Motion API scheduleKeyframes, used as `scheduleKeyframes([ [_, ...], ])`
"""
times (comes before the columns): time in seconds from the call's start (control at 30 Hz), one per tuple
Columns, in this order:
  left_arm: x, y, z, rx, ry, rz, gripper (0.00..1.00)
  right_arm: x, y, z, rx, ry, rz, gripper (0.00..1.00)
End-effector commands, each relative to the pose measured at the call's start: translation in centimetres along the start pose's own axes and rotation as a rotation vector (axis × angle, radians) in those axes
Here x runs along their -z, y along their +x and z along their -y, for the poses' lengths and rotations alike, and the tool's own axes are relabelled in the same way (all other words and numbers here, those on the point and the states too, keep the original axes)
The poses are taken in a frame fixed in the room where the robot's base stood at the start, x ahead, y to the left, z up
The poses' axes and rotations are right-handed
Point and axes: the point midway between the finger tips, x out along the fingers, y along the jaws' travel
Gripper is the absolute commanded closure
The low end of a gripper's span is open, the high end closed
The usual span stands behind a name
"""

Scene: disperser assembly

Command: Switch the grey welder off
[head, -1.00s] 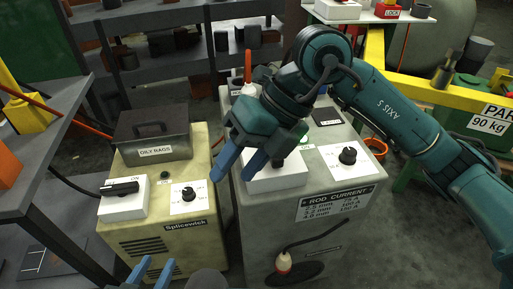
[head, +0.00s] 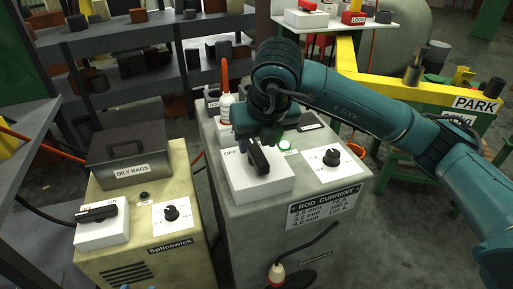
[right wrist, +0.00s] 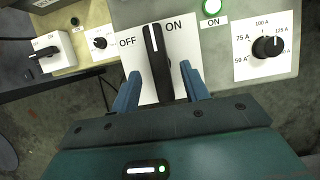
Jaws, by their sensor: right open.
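The grey welder (head: 240,215) stands in the middle of the head view. Its white switch plate (head: 272,183) carries a black handle (head: 258,157), which also shows in the right wrist view (right wrist: 158,65). There the handle is near upright, its white mark between the words OFF and ON. The green lamp (right wrist: 211,8) beside it is lit. My right gripper (right wrist: 158,72) is open, with one blue finger on each side of the handle and a visible gap. My left gripper is not identifiable in view.
A cream Splicewick welder (head: 135,215) stands to the left, with its own black switch (head: 97,212) and an oily rags box (head: 140,150). A bottle with a red nozzle (head: 226,100) stands behind the switch plate. A yellow beam (head: 420,85) crosses at the right.

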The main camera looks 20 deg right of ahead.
Motion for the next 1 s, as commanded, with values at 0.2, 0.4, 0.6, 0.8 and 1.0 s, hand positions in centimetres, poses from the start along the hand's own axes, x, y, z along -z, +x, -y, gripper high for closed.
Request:
scheduleKeyframes([
  [0.2,-0.7,0.1,-0.3,-0.008,0.004,0.014,0.64,0.0,2.4,0.0,-0.001,-0.001,-0.002,0.55],
  [0.4,-0.7,0.1,-0.3,-0.008,0.006,0.014,0.64,0.0,2.7,-0.1,-0.002,-0.002,0.000,0.55],
  [0.6,-0.6,0.1,-0.3,-0.008,0.009,0.013,0.64,0.0,2.7,-0.1,-0.002,-0.002,0.000,0.59],
  [0.8,-0.5,0.1,-0.1,-0.006,0.011,0.011,0.64,0.0,2.7,-0.1,-0.002,-0.002,0.000,0.75],
  [1.0,-0.5,0.1,-0.1,-0.005,0.011,0.009,0.64,0.0,2.7,-0.1,-0.002,-0.002,0.000,0.91],
])
